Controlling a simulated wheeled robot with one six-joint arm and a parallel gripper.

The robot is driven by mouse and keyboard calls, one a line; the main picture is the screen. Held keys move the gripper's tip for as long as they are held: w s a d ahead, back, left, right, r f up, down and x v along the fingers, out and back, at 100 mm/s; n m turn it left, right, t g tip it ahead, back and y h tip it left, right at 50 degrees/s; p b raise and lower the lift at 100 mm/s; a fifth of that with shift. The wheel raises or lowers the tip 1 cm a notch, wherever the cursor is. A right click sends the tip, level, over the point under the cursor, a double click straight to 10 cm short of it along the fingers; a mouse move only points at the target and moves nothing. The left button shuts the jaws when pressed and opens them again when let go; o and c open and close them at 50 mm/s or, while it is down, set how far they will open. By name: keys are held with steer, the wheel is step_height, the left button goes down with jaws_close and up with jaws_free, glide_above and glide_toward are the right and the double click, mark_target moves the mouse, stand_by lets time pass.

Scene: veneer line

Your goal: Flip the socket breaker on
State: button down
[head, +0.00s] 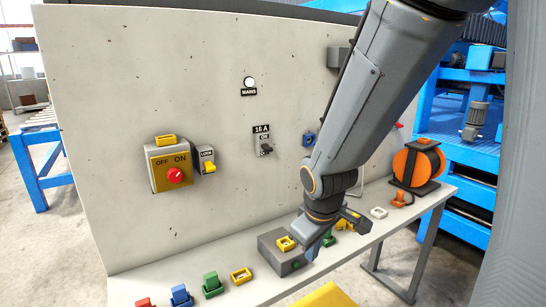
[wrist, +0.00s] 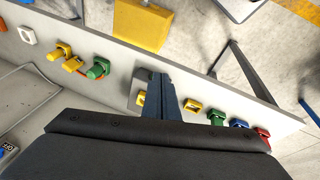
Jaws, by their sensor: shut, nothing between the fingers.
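The breaker (head: 265,143) is on the pale wall panel, with a "16 A" plate and "ON" printed above its dark lever. The lever sits low on the plate, but its exact position is too small to tell. My gripper (head: 312,250) points down over the shelf, right of and well below the breaker, beside a grey box. It is shut and empty. In the wrist view my gripper (wrist: 160,85) shows as dark blue fingers over the shelf. The breaker is not clearly visible in that view.
A yellow isolator box with a red knob (head: 174,176) and a lock switch (head: 205,160) are left of the breaker. The mains lamp (head: 249,83) is above. The shelf (head: 225,296) carries the grey box (head: 290,264), coloured connectors and an orange cable reel (head: 415,165).

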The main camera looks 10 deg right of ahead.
mark_target(267, 148)
steer(key=w+r+n+t+y, duration=0.1)
steer(key=w+r+n, duration=0.4)
steer(key=n, duration=0.6)
steer(key=w+r+n+t+y+b, duration=0.1)
steer(key=w+r+n+t, duration=0.3)
steer(key=w+n, duration=0.4)
steer(key=w+r+n+t+y, duration=0.2)
steer(key=w+r+n, duration=0.4)
steer(key=n, duration=0.8)
steer(key=shift+w+d+r+n+b, duration=0.15)
steer(key=shift+w+n+b, duration=0.05)
steer(key=shift+n+b, duration=0.2)
steer(key=x, duration=1)
steer(key=shift+w+a+r+p, duration=0.1)
steer(key=shift+w+r+p, duration=0.1)
steer(key=shift+r+p, duration=0.45)
steer(key=shift+w+a+r+p, duration=0.1)
steer(key=shift+w+r+p, duration=0.1)
steer(key=shift+r+p, duration=0.5)
steer(key=shift+w+r+p, duration=0.15)
steer(key=shift+r+p, duration=0.35)
steer(key=shift+r, duration=0.3)
